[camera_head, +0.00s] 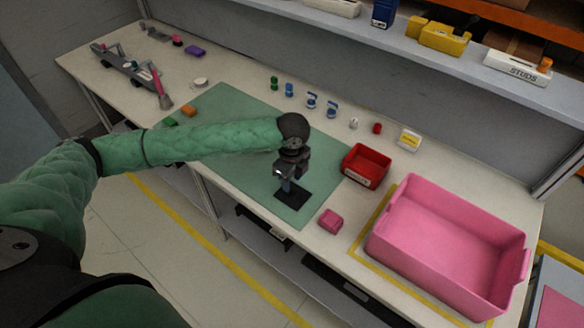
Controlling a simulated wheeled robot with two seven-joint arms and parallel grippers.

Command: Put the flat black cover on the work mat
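The flat black cover (296,198) is a dark, thin square at the front right part of the green work mat (238,178). From this angle it appears to lie flat on the mat, but I cannot tell whether a small gap is under it. My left arm reaches across the mat from the left. My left gripper (286,187) points down over the cover, with its fingertips at or just above the cover's far left part. Whether the fingers are open or shut, or touch the cover, is too small to tell. My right gripper is not in view.
A red bin (365,166) stands at the mat's right edge. A pink block (330,221) lies near the front edge. A large pink crate (447,246) fills the right end. Several small parts line the back, below a shelf (470,68).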

